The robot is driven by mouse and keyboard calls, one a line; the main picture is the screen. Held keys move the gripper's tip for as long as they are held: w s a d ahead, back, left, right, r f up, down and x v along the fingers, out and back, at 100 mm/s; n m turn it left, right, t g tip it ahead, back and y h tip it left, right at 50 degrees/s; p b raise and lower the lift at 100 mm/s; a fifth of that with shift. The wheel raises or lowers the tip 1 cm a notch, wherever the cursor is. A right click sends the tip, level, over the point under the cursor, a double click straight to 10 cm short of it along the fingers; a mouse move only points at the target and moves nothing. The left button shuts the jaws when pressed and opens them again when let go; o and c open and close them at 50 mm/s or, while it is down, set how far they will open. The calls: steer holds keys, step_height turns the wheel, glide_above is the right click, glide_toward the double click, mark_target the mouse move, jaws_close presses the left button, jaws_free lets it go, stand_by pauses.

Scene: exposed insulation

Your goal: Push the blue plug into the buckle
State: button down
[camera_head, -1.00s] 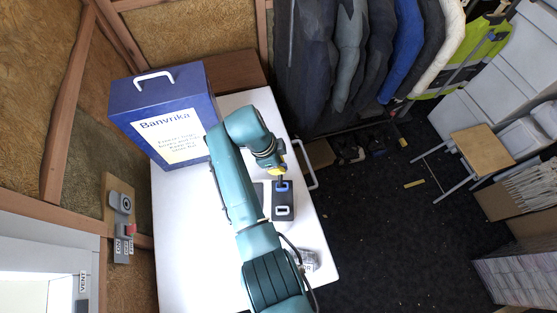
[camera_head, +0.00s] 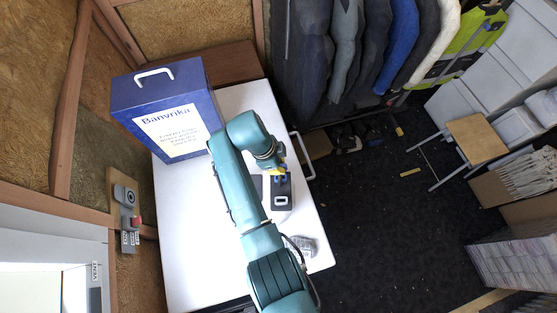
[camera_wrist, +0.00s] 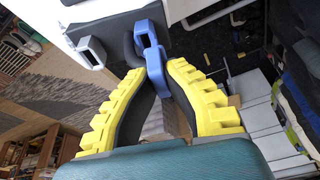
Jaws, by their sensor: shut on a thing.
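A dark block (camera_head: 289,190) sits on the white table, with a white-rimmed slot (camera_head: 281,199) at its near end. A blue-rimmed slot, the buckle (camera_wrist: 146,36), is at its far end, partly covered by my gripper in the head view. In the wrist view the white-rimmed slot (camera_wrist: 92,52) is to its left. My gripper (camera_wrist: 158,70) points down at the blue buckle and is shut on a blue plug (camera_wrist: 159,78). The plug's tip looks right against the buckle's edge; I cannot tell whether it is inside the opening.
A blue box (camera_head: 160,110) stands on the table (camera_head: 190,240) at the back left. A grey metallic object (camera_head: 302,246) lies near the right edge. A control panel (camera_head: 127,207) is on the left wall. The near-left tabletop is clear.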

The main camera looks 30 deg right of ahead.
steer(key=shift+s+r, duration=0.1)
steer(key=shift+s, duration=0.15)
steer(key=shift+s+a+p, duration=0.1)
steer(key=shift+s+p, duration=0.2)
steer(key=shift+p, duration=0.3)
steer(key=shift+f, duration=0.2)
stand_by(0.6)
steer(key=shift+f+b, duration=0.35)
steer(key=shift+b, duration=0.05)
steer(key=shift+f+b, duration=1)
steer(key=shift+f, duration=0.25)
steer(key=c, duration=1.2)
jaws_free()
steer(key=shift+o, duration=0.2)
steer(key=shift+r, duration=0.15)
